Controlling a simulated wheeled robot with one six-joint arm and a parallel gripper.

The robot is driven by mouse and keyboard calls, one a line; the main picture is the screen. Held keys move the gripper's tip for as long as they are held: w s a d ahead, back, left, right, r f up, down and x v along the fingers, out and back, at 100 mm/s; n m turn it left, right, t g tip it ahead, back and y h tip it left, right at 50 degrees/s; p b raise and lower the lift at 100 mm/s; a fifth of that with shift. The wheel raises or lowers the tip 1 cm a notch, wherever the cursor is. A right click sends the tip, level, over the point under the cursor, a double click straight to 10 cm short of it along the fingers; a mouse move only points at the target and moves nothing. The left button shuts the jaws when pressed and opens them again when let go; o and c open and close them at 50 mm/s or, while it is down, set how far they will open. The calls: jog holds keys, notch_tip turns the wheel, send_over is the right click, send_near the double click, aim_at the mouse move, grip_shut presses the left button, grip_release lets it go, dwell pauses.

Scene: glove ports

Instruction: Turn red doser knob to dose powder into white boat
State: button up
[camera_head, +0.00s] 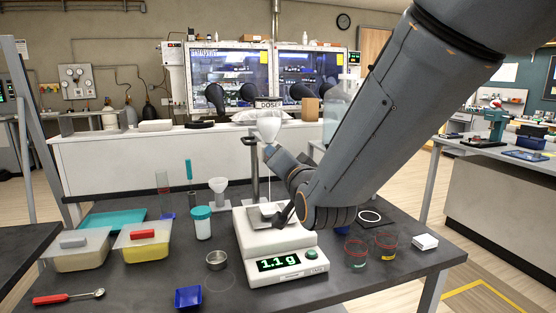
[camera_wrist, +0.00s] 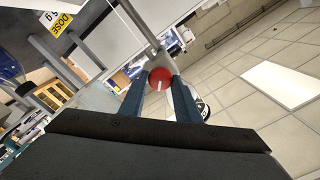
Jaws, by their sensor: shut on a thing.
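The red doser knob (camera_wrist: 160,78) sits between the two blue fingertips of my gripper (camera_wrist: 158,84) in the wrist view, and the fingers are shut on it. A pale line marks the knob's face. In the head view my gripper (camera_head: 272,152) is at the doser, and the knob is hidden behind it. The doser's clear hopper (camera_head: 268,128) hangs on a stand under a DOSE sign (camera_head: 268,104). A thin white stream or tube runs down below it. The scale (camera_head: 270,238) reads 1.1 g. My arm partly covers its pan, and I cannot make out the white boat clearly.
Left of the scale stand a teal-capped jar (camera_head: 203,224), a metal cup (camera_head: 216,260), a blue tray (camera_head: 188,298) and two lidded tubs, one yellow (camera_head: 145,250). A red-handled spoon (camera_head: 65,298) lies at front left. Two glass beakers (camera_head: 384,254) stand right of the scale.

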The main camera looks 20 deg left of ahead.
jog(key=o, duration=1)
jog(key=shift+s, duration=0.1)
jog(key=b+v, duration=0.1)
jog(key=v, duration=0.6)
jog(key=shift+s+d+b, duration=0.15)
jog(key=shift+s+b, duration=0.15)
jog(key=shift+b, duration=0.05)
jog(key=shift+s, duration=0.1)
